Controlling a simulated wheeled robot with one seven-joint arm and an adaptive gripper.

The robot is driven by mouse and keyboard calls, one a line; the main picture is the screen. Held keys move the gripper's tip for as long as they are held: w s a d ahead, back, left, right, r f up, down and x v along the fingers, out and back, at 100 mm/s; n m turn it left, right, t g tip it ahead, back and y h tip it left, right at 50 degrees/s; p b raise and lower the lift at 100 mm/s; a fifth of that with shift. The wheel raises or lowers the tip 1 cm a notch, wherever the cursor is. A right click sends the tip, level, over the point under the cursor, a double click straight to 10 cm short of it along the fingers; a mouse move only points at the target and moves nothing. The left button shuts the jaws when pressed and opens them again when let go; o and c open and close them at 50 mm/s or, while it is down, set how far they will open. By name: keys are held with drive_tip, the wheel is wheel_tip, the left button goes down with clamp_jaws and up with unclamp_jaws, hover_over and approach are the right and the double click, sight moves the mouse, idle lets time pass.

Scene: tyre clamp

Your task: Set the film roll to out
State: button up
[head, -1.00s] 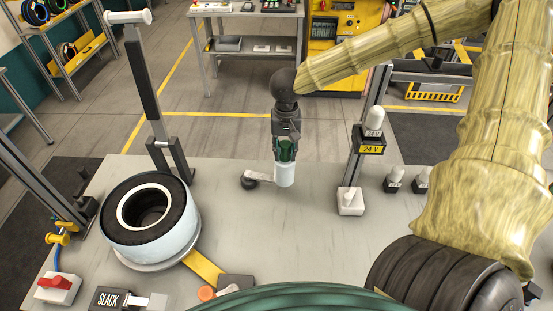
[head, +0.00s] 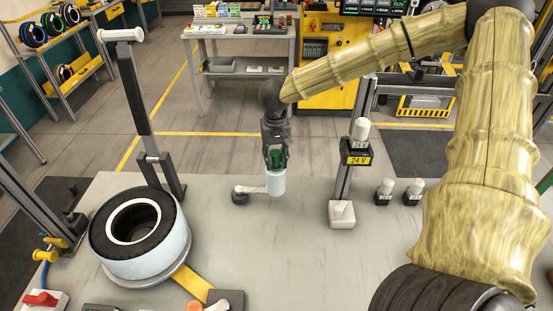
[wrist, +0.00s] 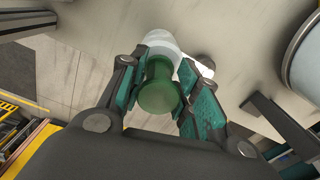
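The film roll (head: 276,184) is a white upright cylinder at the end of a light swing arm (head: 256,189). The arm runs left to a black pivot knob (head: 239,197) on the grey bench. My gripper (head: 275,158) points down over the roll. In the wrist view my gripper (wrist: 161,88) has its two fingers closed around the roll's green top (wrist: 159,88), with pads against both sides. The pale body of the film roll (wrist: 157,47) shows beyond the fingertips. The roll's lower end and most of the arm are hidden in the wrist view.
A film-wrapped tyre (head: 150,254) lies at the bench's left, beside a tall lever (head: 141,95). Right of the roll stands a post with a 24 V label (head: 358,159) on a white base, then two small knobs (head: 385,190). The bench between tyre and roll is clear.

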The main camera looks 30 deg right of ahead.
drive_tip(key=shift+o, duration=0.8)
drive_tip(key=shift+r, duration=0.1)
drive_tip(key=shift+r, duration=0.25)
wheel_tip(320, 180, up, 11)
drive_tip(key=shift+r, duration=0.15)
drive_tip(key=shift+f, duration=6.05)
